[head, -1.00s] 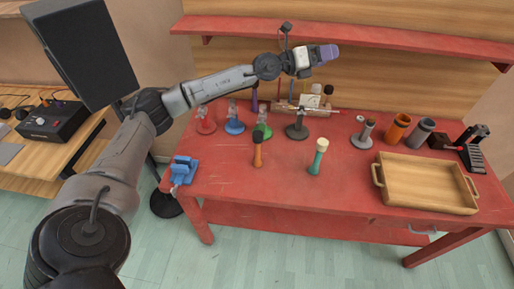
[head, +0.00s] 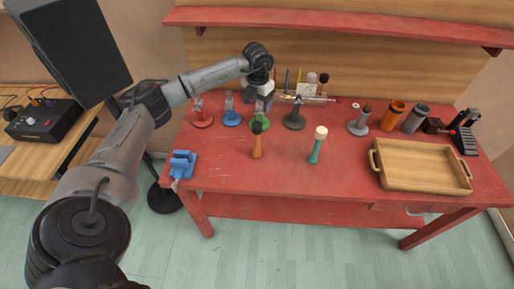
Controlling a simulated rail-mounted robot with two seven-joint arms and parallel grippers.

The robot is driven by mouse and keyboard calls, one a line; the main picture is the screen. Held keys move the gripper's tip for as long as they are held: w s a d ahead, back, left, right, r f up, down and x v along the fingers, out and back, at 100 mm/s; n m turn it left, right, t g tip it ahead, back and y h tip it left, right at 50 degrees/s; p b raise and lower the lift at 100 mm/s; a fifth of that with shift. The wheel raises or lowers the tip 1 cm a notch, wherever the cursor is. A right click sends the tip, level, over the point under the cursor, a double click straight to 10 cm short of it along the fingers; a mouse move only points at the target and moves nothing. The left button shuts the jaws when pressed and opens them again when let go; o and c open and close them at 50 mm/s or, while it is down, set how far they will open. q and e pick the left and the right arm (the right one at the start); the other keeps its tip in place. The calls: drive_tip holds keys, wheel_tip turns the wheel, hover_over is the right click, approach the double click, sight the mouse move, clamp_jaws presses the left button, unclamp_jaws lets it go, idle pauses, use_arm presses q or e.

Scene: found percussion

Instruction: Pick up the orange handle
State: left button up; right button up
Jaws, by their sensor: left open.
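The orange handle (head: 257,147) stands upright on the red table with a dark round head on top, left of the table's middle. My left gripper (head: 263,106) points down behind it, near the green-based stand (head: 261,123). It is apart from the handle in the picture and hides part of the stand. Its fingers are small here; it is open and nothing shows between them. My right gripper is out of view.
A teal handle with a cream head (head: 317,145) stands to the right. Red (head: 202,120), blue (head: 231,118) and dark (head: 294,119) stands line the back. A blue vise (head: 182,165) is at the left edge, a wooden tray (head: 422,187) at the right. The table front between is clear.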

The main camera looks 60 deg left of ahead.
sight(257, 124)
use_arm(q)
wheel_tip(257, 124, down, 13)
drive_tip(key=shift+f, duration=0.15)
drive_tip(key=c, duration=1.3)
idle(0.3)
